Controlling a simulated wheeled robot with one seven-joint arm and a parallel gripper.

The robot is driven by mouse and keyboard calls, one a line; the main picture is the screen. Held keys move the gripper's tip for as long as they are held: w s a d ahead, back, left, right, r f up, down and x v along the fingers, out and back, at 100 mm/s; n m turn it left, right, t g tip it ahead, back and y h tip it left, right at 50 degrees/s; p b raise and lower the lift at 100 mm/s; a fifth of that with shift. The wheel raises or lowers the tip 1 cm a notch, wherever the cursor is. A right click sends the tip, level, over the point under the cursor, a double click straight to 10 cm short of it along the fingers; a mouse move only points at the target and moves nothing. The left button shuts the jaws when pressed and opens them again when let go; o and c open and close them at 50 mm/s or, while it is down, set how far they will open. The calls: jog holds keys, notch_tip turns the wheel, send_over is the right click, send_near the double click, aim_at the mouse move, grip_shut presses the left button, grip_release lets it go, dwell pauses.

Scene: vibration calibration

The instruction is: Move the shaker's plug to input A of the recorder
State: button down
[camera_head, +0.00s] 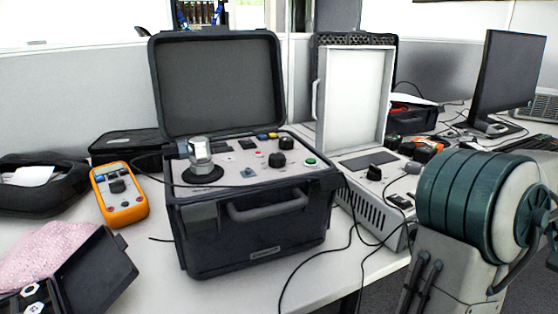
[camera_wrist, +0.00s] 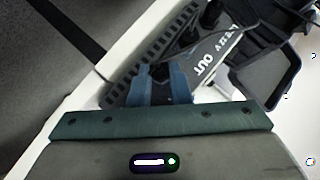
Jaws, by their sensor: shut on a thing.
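The shaker (camera_head: 255,225) is a black case with its lid open and a metal cylinder (camera_head: 200,157) on its top. To its right stands a grey vented box (camera_head: 372,225) with a raised white lid, probably the recorder. In the wrist view its panel (camera_wrist: 212,52) shows the lettering "OUT". My gripper (camera_wrist: 161,80) is shut on a small dark thing that looks like the shaker's plug (camera_wrist: 160,72), at the edge of this panel beside the vents. The fingers hide most of the plug, so I cannot tell whether it sits in a socket. In the head view my arm hides the gripper.
An orange multimeter (camera_head: 119,194) lies left of the shaker. An open dark box (camera_head: 92,275) is at the front left. Black cables (camera_head: 352,225) hang between the two units and over the table's front edge. A monitor (camera_head: 507,80) stands at the back right.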

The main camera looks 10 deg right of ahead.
jog(key=shift+d+f+m+y+p, duration=0.15)
jog(key=shift+m+y+p, duration=0.75)
jog(key=shift+p, duration=2.35)
dwell(0.3)
jog(key=c, duration=1.3)
grip_release()
jog(key=shift+o, duration=0.2)
jog(key=p+v, duration=0.4)
jog(key=v, duration=0.1)
jog(key=shift+f, duration=0.1)
